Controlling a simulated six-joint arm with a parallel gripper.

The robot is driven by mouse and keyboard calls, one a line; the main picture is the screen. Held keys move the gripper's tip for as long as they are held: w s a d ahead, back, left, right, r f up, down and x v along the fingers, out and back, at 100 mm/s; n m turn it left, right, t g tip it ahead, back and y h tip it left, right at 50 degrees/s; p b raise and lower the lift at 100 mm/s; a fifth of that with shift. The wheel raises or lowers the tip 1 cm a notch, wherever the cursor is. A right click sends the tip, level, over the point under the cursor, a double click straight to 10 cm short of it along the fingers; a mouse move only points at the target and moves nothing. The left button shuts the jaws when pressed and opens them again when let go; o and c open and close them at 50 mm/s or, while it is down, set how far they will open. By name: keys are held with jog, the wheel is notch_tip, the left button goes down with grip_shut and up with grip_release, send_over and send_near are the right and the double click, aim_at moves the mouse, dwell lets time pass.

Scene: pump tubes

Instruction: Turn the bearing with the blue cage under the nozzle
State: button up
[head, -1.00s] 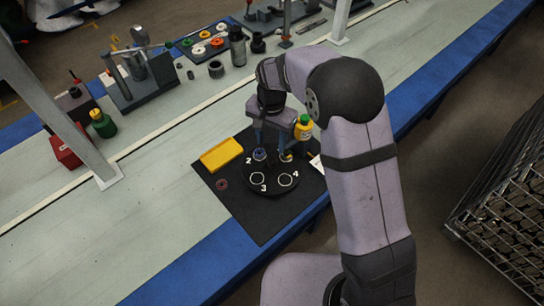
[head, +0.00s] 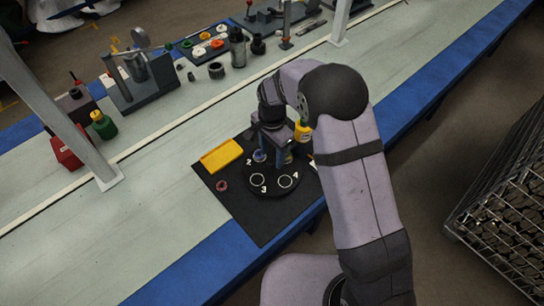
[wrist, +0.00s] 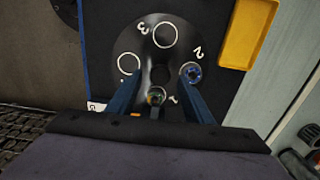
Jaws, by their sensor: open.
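The bearing with the blue cage (head: 259,156) sits at position 2 of the black round turntable (head: 262,190); it also shows in the wrist view (wrist: 192,73), close to the right finger. Another bearing (wrist: 156,96) with a yellowish centre sits near position 1, between my fingers in the wrist view. Positions 3 and 4 show empty white rings. My gripper (head: 279,163) is open, with its blue fingers pointing down over the back of the turntable. A yellow bottle (head: 302,131) stands behind it, partly hidden. I cannot make out the nozzle.
The turntable is on a black mat (head: 262,226). A yellow tray (head: 221,156) and a small reddish ring (head: 222,185) lie on the mat's left side. A grey post (head: 75,120), a red box (head: 68,150) and a green bottle (head: 103,125) stand farther left.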

jog(key=shift+f, duration=1.2)
jog(key=shift+c, duration=0.3)
grip_shut()
